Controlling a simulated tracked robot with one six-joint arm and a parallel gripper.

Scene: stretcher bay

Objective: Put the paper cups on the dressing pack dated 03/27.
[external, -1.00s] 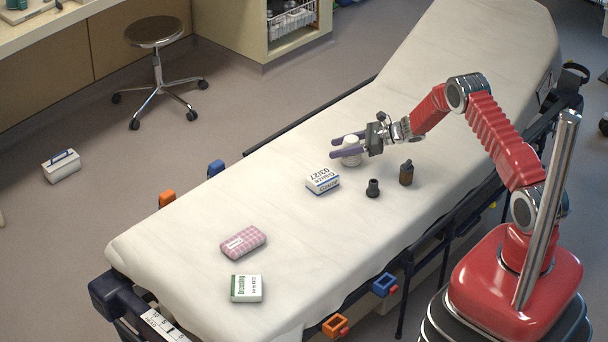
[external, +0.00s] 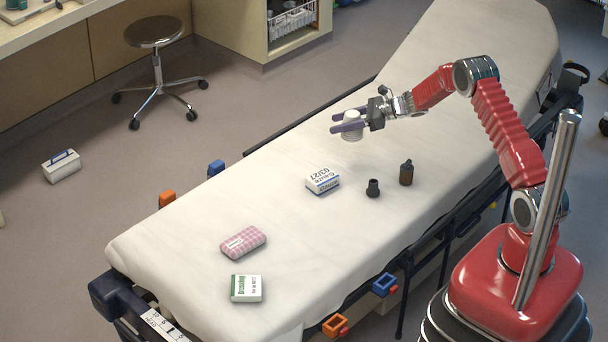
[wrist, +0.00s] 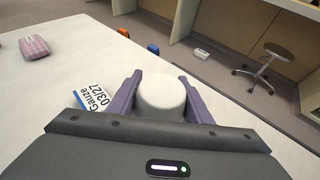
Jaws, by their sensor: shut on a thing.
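My gripper (external: 340,122) is shut on the paper cups (external: 353,136), a white rounded stack, held above the stretcher sheet. In the wrist view the paper cups (wrist: 161,95) sit between the two purple fingers. A white pack with a blue band (external: 322,180) lies on the sheet below and left of my gripper; the wrist view of this pack (wrist: 95,102) reads "Gauze" and 03/27. A white pack with a green band (external: 246,288), reading "Dressing", lies near the stretcher's near-left end. Its small date is not legible.
A pink checked pack (external: 243,242) lies beside the green-banded pack. A small black item (external: 373,188) and a brown bottle (external: 406,173) stand right of the gauze pack. The sheet between the gauze and pink packs is clear. A stool (external: 155,60) stands on the floor.

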